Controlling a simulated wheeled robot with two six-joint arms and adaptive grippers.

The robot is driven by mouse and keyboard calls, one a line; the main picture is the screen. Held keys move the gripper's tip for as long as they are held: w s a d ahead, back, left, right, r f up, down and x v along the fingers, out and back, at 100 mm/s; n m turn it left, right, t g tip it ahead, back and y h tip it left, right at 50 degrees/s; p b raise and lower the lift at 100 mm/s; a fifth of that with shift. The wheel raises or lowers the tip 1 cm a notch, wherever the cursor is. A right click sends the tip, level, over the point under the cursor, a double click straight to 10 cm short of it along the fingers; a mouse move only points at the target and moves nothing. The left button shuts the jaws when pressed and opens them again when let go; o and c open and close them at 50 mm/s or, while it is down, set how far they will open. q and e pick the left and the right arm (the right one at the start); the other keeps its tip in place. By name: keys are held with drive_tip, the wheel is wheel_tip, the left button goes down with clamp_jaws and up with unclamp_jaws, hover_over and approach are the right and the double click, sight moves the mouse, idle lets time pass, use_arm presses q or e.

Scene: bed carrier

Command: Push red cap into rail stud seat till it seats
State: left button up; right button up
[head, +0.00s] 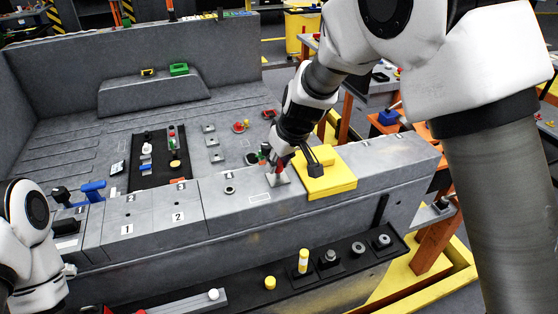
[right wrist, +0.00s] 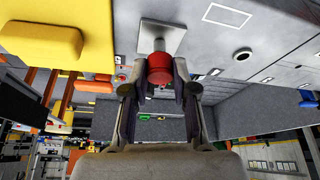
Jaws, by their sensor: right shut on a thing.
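My right gripper (right wrist: 158,80) is shut on the red cap (right wrist: 160,68), with one finger on each side of it. In the right wrist view the cap's far end meets a short grey stud on a pale square seat plate (right wrist: 174,40). I cannot tell whether the cap touches the stud or how far it is on. In the head view my right gripper (head: 279,166) is low over the rail top, just left of the yellow block, and hides most of the cap. The seat plate (head: 282,179) shows below it.
The yellow block (head: 330,175) stands on the rail close to the right of my right gripper. A blue handle (head: 94,190) stands on the rail at left. A black tray (head: 345,268) with a yellow cylinder (head: 303,261) and several knobs lies in front. The bed floor behind holds small parts.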

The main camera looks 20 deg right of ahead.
drive_tip(key=shift+f+b, duration=0.9)
drive_tip(key=shift+f, duration=0.15)
drive_tip(key=o, duration=0.8)
drive_tip(key=v, duration=1.2)
drive_tip(key=shift+w+r, duration=0.1)
